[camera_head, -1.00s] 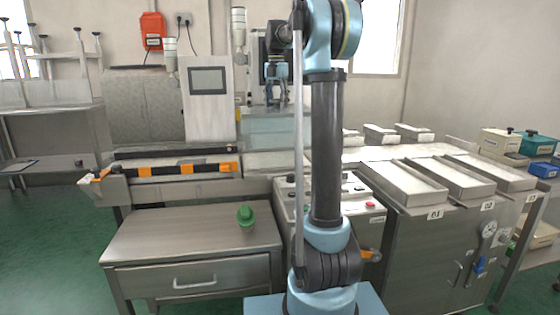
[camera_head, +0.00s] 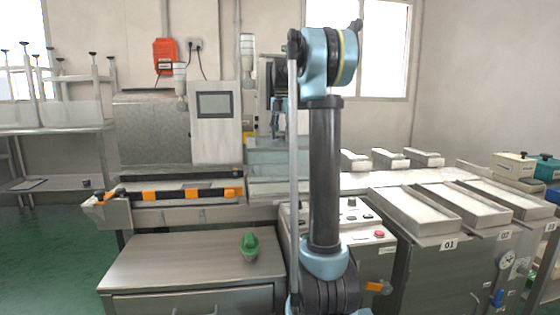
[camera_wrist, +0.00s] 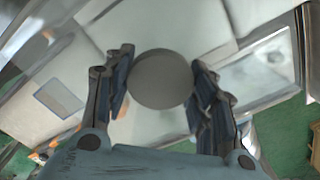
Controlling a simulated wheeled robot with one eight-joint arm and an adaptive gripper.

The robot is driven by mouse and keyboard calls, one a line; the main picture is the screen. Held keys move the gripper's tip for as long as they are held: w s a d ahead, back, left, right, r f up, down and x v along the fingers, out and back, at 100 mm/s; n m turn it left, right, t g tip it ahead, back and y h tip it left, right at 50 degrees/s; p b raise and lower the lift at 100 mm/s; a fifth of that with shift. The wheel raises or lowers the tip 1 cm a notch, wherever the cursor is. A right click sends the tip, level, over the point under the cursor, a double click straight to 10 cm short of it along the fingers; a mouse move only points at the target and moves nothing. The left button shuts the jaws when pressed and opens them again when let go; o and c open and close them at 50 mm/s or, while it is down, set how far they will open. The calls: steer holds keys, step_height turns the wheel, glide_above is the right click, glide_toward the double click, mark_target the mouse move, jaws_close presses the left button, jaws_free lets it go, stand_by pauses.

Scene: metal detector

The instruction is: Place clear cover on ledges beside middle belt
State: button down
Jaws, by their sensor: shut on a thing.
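My gripper (camera_head: 275,128) is at the middle of the machine line, pointing down behind my upright arm. In the wrist view my gripper (camera_wrist: 160,88) has its dark fingers on either side of a round grey knob (camera_wrist: 160,78) and is shut on it. A pale bluish see-through box shape, which looks like the clear cover (camera_head: 262,158), shows just below the gripper in the head view. Its lower edges are faint, and my arm hides part of its right side. I cannot tell whether it touches the ledges. The middle belt (camera_head: 262,188) runs below it.
A white panel with a screen (camera_head: 213,105) stands left of the gripper. An orange and black striped bar (camera_head: 185,194) lies in front of the left section. A green object (camera_head: 249,246) sits on the low cabinet (camera_head: 185,265). White trays (camera_head: 415,207) stand on the right.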

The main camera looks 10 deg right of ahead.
mark_target(282, 141)
steer(key=shift+f, duration=3.1)
steer(key=c, duration=0.7)
jaws_free()
step_height(282, 141, up, 12)
steer(key=shift+r, duration=0.1)
